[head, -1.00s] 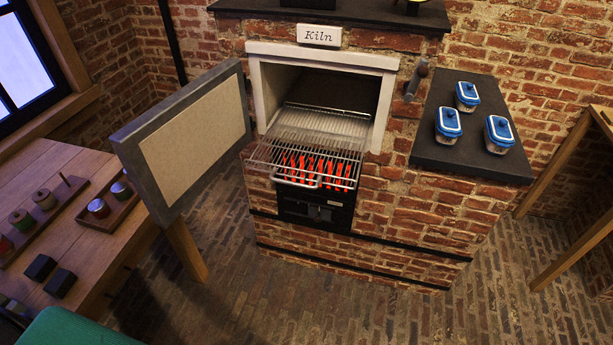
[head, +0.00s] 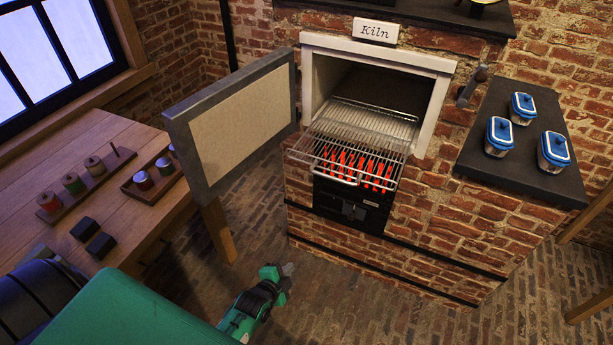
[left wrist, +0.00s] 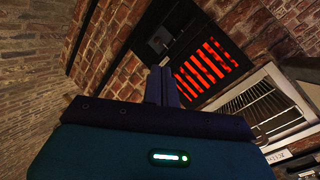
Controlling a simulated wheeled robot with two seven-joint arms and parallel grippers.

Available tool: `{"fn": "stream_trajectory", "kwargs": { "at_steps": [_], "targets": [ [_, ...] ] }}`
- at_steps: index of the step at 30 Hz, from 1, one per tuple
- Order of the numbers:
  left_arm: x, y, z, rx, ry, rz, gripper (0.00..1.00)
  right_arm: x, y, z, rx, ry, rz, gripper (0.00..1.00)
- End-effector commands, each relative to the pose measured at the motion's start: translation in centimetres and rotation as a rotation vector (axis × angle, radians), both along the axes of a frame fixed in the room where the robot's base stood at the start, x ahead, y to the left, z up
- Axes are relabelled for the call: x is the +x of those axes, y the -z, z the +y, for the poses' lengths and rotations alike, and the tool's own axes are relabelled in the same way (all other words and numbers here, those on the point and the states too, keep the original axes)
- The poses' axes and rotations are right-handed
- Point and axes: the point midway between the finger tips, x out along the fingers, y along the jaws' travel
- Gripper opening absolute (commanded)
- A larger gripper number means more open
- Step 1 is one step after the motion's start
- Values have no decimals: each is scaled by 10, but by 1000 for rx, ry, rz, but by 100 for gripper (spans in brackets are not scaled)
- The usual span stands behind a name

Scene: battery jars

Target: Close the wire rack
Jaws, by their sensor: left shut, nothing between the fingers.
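The wire rack (head: 350,153) is pulled partly out of the kiln's open mouth, above the glowing red bars (head: 357,167). Its front handle (head: 338,176) faces me, and its rear part lies inside the kiln chamber. The rack also shows in the left wrist view (left wrist: 255,105). My left gripper (head: 287,269) is shut and empty, low over the brick floor, in front of the kiln and below the rack, apart from it. Its closed fingers show in the left wrist view (left wrist: 162,87). My right gripper is not in view.
The kiln door (head: 235,125) stands open at left of the mouth. A wooden table (head: 130,150) with spools, jars and black blocks stands at left. Several blue-lidded containers, one here (head: 523,108), stand on the dark ledge (head: 510,172) at right. Floor before the kiln is clear.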

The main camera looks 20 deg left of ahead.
Motion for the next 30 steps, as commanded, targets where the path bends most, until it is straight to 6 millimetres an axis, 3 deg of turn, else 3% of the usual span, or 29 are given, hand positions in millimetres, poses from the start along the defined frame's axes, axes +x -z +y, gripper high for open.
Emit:
{"fn": "stream_trajectory", "kwargs": {
  "at_steps": [1,6,9,12,15,20,30],
  "targets": [
    [16,-41,4,61,23,-84,0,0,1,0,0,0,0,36],
    [41,-160,16,287,74,-311,0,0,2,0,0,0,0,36],
    [44,-210,20,390,83,-402,0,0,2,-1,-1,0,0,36],
    [43,-240,23,457,85,-455,0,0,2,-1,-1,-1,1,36],
    [44,-254,24,488,85,-479,0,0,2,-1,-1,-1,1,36],
    [55,-257,24,495,85,-483,0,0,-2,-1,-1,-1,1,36],
    [111,-257,24,491,85,-482,0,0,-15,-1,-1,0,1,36]
  ]
}}
